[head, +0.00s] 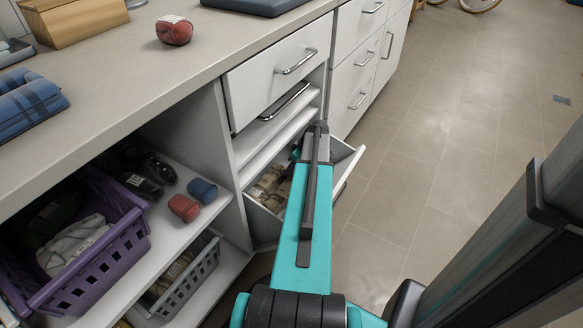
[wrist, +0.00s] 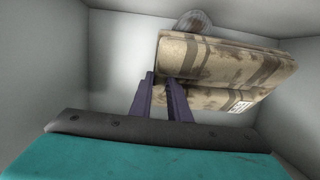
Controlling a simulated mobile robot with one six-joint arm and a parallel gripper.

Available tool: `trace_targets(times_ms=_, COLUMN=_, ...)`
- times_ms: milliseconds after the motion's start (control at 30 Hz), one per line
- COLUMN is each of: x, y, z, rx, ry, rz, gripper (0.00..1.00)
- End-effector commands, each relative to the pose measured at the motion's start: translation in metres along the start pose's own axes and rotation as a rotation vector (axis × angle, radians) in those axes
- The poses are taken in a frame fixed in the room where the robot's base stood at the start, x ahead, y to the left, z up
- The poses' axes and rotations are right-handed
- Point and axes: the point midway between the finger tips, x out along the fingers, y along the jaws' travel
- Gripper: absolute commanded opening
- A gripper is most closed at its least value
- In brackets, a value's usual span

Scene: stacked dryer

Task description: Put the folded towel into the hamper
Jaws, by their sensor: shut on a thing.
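The folded towel (wrist: 220,70) is beige with brown stripes and a small white tag. In the wrist view it lies between pale walls, and my gripper (wrist: 160,78) is shut on its near left edge. The hamper (head: 346,168) is a white pull-out bin, open below the drawers in the head view. My arm reaches down over it and hides much of its inside. Beige striped cloth (head: 268,186) shows inside it, left of my arm. My fingers are hidden in the head view. The wrist view does not show clearly whether the towel rests on the bottom.
A grey rounded thing (wrist: 193,19) lies beyond the towel. A purple basket (head: 110,262) and a grey basket (head: 190,279) stand on shelves at left. The counter (head: 130,85) holds blue cloth (head: 25,103) and a red roll (head: 174,30). Floor is clear at right.

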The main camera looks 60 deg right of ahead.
Motion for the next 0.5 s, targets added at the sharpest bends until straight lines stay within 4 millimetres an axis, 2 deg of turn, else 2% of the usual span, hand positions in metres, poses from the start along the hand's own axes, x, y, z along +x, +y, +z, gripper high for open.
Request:
trace_targets(times_ms=167, x=0.0009, y=0.0001, z=0.0001, rx=0.0, ry=0.001, rz=0.0, gripper=0.0)
trace_targets(times_ms=200, x=0.0011, y=0.0001, z=0.0004, rx=0.0, ry=0.0, rz=0.0, gripper=0.23)
trace_targets(times_ms=267, x=0.0011, y=0.0002, z=0.0004, rx=0.0, ry=0.0, rz=0.0, gripper=0.33)
trace_targets(times_ms=500, x=0.001, y=0.0002, z=0.0004, rx=0.0, ry=0.0, rz=0.0, gripper=0.35)
